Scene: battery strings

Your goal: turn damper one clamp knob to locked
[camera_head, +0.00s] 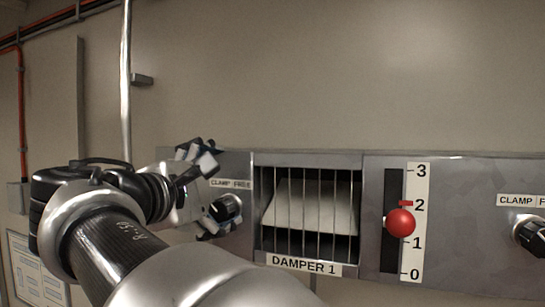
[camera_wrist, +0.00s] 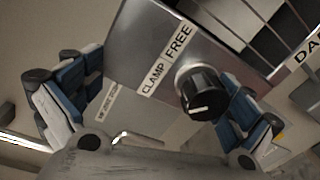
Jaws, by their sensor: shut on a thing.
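The damper one clamp knob (camera_head: 225,207) is black and sits on the grey panel left of the DAMPER 1 grille. It also shows in the wrist view (camera_wrist: 203,92), with a white mark on its face, beside the label CLAMP FREE (camera_wrist: 165,60). My gripper (camera_head: 208,197) is at this knob and shut on it. In the wrist view my gripper (camera_wrist: 155,105) has one finger close against the knob's right side.
The barred grille (camera_head: 310,210) is right of the knob. Further right are a red ball lever (camera_head: 401,222) at a scale (camera_head: 415,240) from 0 to 3, and a second clamp knob (camera_head: 530,235). A vertical pipe (camera_head: 126,80) runs up the wall at left.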

